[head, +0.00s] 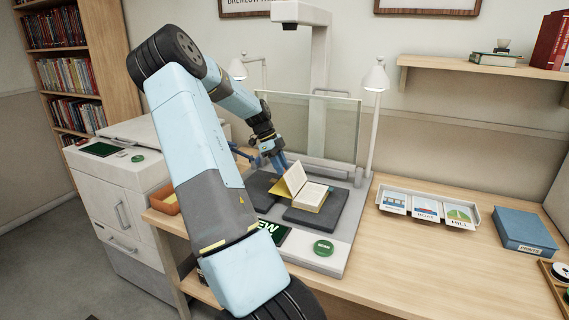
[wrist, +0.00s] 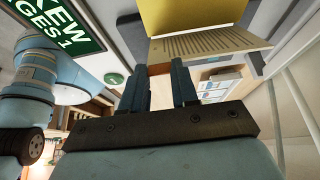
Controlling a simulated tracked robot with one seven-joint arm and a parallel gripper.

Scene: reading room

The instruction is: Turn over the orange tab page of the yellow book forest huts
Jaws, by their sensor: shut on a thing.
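The yellow book (head: 310,196) lies open on the dark grey cradle (head: 312,220) of the scanner, printed pages facing up on its right side. Its left part (head: 283,190) stands tilted up, with yellow showing on its outer side. My gripper (head: 277,161) reaches in from behind and left of the book, at the raised part's upper edge. In the wrist view, my gripper (wrist: 158,75) is shut on a small orange-brown tab (wrist: 158,69) between its fingertips. A printed page (wrist: 210,42) and a yellow surface (wrist: 195,16) show just beyond. The book's title cannot be read.
A glass plate (head: 325,125) stands upright behind the book, with a lamp (head: 375,85) to its right. A green round button (head: 323,247) is in front. A card tray (head: 428,210) and blue box (head: 525,230) stand right. The table between scanner and tray is clear.

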